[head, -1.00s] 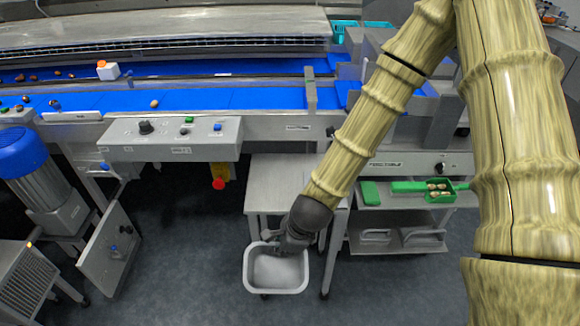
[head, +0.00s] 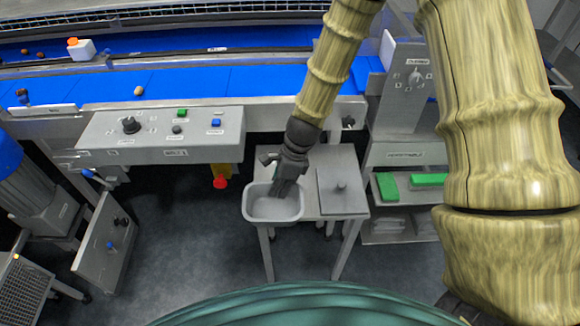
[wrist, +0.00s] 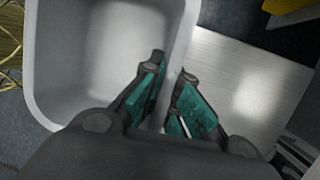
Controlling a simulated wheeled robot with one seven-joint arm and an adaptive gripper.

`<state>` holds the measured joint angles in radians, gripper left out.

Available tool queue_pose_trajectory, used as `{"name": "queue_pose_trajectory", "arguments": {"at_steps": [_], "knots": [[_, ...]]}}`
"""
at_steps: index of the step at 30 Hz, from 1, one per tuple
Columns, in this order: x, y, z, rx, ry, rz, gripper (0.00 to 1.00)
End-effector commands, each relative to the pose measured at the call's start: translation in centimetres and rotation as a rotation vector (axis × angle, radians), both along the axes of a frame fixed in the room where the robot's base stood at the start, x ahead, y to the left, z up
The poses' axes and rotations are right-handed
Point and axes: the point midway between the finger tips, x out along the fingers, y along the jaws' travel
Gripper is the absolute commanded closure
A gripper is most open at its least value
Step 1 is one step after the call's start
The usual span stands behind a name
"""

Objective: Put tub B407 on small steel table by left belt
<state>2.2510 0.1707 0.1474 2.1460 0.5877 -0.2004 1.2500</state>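The tub (head: 247,207), a grey-white open container with nothing visible inside, is at the left front of the small steel table (head: 322,158). Its left and front parts reach past the table edge in the head view. I cannot tell whether its base touches the tabletop, and no label is readable. The bare steel tabletop (wrist: 250,85) lies to the right.
A square steel plate with a knob (head: 342,200) takes up the table's right side. A control panel (head: 160,135) and the blue belt (head: 200,85) stand behind and left. A shelf unit with green items (head: 388,186) is at right. Open floor lies front left.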

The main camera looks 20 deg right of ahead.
Motion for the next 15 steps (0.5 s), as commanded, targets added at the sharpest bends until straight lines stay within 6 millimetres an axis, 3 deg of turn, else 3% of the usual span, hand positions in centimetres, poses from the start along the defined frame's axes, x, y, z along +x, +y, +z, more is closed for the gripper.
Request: {"name": "queue_pose_trajectory", "arguments": {"at_steps": [15], "knots": [[8.6,-4.9,-0.8,-0.001,-0.001,-0.006,1.0]]}}
